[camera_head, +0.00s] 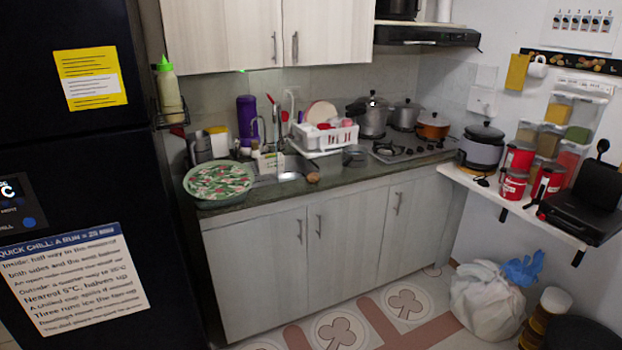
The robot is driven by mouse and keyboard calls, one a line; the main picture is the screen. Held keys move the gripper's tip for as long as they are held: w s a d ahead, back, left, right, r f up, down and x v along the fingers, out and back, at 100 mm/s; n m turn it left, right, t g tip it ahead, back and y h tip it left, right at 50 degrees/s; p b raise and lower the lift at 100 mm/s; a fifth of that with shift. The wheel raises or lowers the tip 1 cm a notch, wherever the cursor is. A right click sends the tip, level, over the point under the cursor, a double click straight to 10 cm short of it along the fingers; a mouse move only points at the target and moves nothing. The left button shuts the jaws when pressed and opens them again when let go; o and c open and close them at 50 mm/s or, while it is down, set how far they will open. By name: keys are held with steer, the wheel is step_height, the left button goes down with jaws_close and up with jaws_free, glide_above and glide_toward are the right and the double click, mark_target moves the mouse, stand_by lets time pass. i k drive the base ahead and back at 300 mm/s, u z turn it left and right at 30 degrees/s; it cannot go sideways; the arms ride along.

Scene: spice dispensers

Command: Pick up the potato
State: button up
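A small brown, roundish thing that looks like the potato (313,177) sits near the front edge of the dark countertop (255,199). It lies just right of the sink area, in front of the white dish rack (322,148). It is too small here to make out its surface. Nothing visible touches it from above. My gripper and arm are not in view.
A green patterned round tray (218,180) sits left on the counter. Pots (372,117) stand on the stove (400,150). A dark fridge (75,150) fills the left. Floor before the cabinets is clear; a white bag (485,305) stands right, below a crowded wall shelf (510,210).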

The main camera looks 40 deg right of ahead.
mark_target(312, 178)
steer(key=i, duration=0.85)
steer(key=u, duration=0.05)
